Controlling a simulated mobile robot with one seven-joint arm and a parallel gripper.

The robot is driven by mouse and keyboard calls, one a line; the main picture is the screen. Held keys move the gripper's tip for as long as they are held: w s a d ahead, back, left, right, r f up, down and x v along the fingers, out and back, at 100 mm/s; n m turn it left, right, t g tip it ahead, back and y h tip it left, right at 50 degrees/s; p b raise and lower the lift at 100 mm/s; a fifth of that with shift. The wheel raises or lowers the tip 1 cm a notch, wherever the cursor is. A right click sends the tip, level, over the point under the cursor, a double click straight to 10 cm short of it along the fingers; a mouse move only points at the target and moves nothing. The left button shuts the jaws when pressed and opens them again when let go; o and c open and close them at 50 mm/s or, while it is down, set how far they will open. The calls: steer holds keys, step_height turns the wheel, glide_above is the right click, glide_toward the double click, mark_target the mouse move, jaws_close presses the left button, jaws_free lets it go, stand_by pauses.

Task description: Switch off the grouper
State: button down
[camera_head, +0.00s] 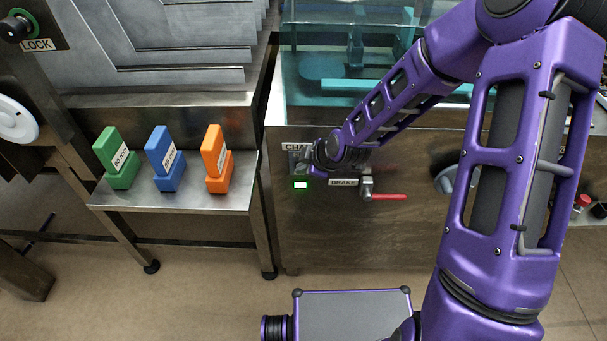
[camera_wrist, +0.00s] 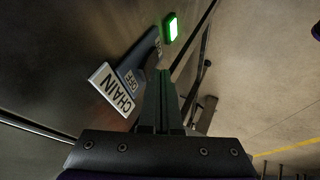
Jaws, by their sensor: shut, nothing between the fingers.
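The grouper's metal front panel (camera_head: 330,240) carries a label reading CHAIN (camera_head: 296,147), partly covered by my wrist. The label also shows in the wrist view (camera_wrist: 112,92), with a dark switch plate marked OFF (camera_wrist: 131,80) beside it. A green lamp (camera_head: 300,185) is lit below the label and also glows in the wrist view (camera_wrist: 171,28). My gripper (camera_wrist: 163,75) is shut and empty, its fingertips beside the switch plate. I cannot tell whether they touch it. The switch's lever or knob is mostly hidden in both views.
A BRAKE label (camera_head: 343,182) and a red-handled lever (camera_head: 388,197) sit just right of the lamp. Green (camera_head: 119,160), blue (camera_head: 164,160) and orange (camera_head: 217,160) blocks stand on a steel shelf (camera_head: 150,197) at left. A LOCK knob (camera_head: 15,28) is at upper left.

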steer(key=shift+w, duration=0.1)
steer(key=shift+w+r, duration=0.15)
steer(key=shift+w, duration=0.1)
stand_by(0.3)
steer(key=shift+r, duration=0.1)
steer(key=shift+r+p, duration=0.55)
steer(key=shift+r, duration=0.15)
steer(key=shift+s, duration=0.1)
